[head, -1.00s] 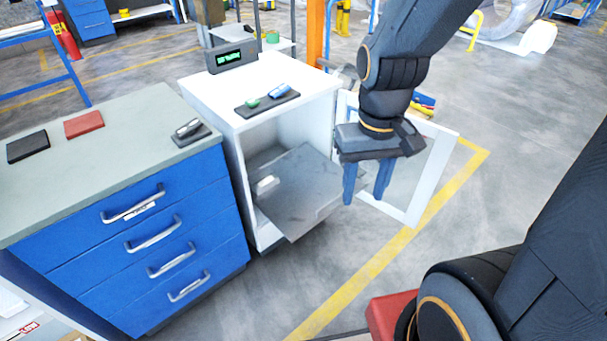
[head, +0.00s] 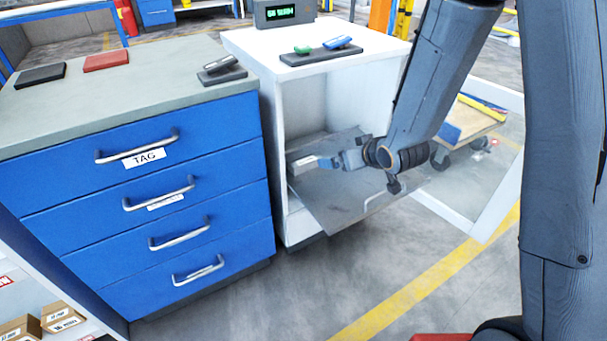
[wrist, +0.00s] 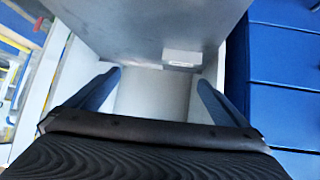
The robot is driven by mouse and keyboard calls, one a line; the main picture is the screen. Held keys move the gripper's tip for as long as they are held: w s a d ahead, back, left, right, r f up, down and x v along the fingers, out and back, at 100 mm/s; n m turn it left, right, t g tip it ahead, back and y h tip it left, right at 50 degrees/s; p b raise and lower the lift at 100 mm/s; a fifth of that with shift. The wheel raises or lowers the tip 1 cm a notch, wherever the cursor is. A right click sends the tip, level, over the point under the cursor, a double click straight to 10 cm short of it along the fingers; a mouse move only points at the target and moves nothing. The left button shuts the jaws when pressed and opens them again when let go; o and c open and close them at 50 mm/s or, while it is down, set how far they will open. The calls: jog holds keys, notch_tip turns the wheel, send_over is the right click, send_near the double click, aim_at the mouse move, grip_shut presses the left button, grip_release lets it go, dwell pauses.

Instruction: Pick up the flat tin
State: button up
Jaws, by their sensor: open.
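The flat tin, a small pale box (head: 304,165), lies on a grey pull-out shelf (head: 345,205) of the white cabinet, toward the shelf's left side. In the wrist view the tin (wrist: 182,58) shows beyond the fingertips, right of the middle, near the shelf's edge. My gripper (head: 336,162) reaches into the cabinet front, with its blue fingertips just right of the tin. In the wrist view my gripper (wrist: 161,78) is open, with nothing between its fingers. Whether a finger touches the tin cannot be told.
A blue drawer cabinet (head: 170,215) stands close on the left. The white cabinet's walls and top (head: 330,68) enclose the shelf; its open door (head: 480,190) stands on the right. A small tray (head: 325,55) with green and blue items and a display (head: 283,12) are on top.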

aim_at(304, 158)
jog(key=w+a+f+y+b, duration=0.1)
jog(key=a+f, duration=0.1)
jog(key=w+a+f+n+t+y+b, duration=0.1)
jog(key=a+f+b, duration=0.1)
jog(key=w+a+f+y+b, duration=0.1)
jog(key=a+f+b, duration=0.1)
jog(key=f, duration=0.1)
jog(key=shift+w+a+n+t+y, duration=0.25)
jog(key=shift+w+n+t+y, duration=0.05)
jog(key=shift+w, duration=0.05)
jog(key=b+x, duration=0.2)
jog(key=x, duration=0.4)
jog(key=shift+a, duration=0.1)
jog(key=shift+b+x, duration=1.35)
jog(key=shift+x, duration=1.65)
jog(key=shift+w+r, duration=0.1)
jog(key=c, duration=1.1)
